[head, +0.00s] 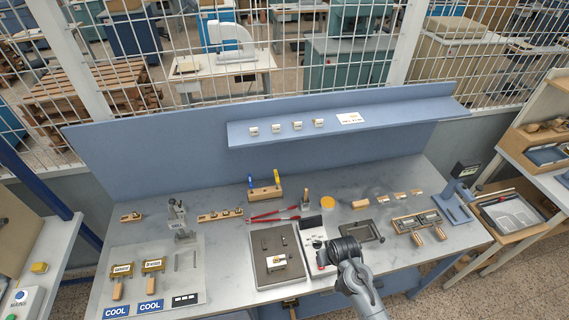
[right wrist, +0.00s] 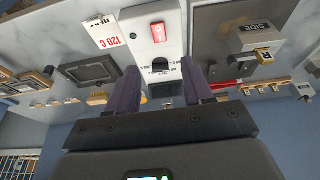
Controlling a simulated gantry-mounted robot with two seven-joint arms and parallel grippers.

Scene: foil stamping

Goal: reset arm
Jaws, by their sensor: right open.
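My right arm comes in from the bottom of the head view, and its dark gripper (head: 326,256) is over the white control box (head: 312,236) at the table's front middle. In the right wrist view the two fingers of my right gripper (right wrist: 160,74) stand apart with nothing held between them. The control box (right wrist: 158,28), with a red switch and a dial, shows beyond and between the fingertips. I cannot tell the exact gap between gripper and box. My left gripper is not in view.
Left of the box lies a dark plate (head: 261,242) with a small stamped block. To its right are a dark frame (head: 375,235) and a tray of wooden-handled pieces (head: 405,222). Red tongs (head: 268,217) lie behind. A blue shelf (head: 400,112) spans the back.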

